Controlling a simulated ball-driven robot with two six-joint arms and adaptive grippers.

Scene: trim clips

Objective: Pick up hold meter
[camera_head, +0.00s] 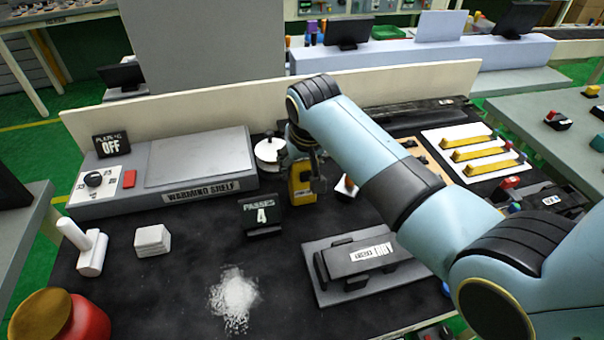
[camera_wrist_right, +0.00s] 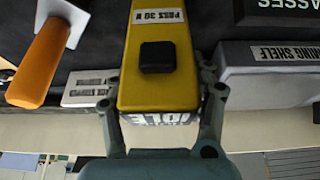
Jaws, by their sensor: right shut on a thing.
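The hold meter is a yellow box (camera_head: 301,192) standing behind the sign that reads PASSES 4, near the back of the dark work mat. In the right wrist view the yellow meter (camera_wrist_right: 157,88) shows a black square button and a label that reads PRESS 30 N. My right gripper (camera_head: 306,160) reaches it from above and behind. In the wrist view the fingers of my right gripper (camera_wrist_right: 162,97) close on both sides of the meter. Whether the meter touches the mat cannot be told. My left gripper is out of view.
The PASSES sign (camera_head: 263,216) stands just in front of the meter. The warming shelf (camera_head: 200,160) is to its left, a white round pot (camera_head: 268,152) beside it. A grey fixture (camera_head: 360,262) lies front right. An orange-handled tool (camera_wrist_right: 40,62) is near in the wrist view.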

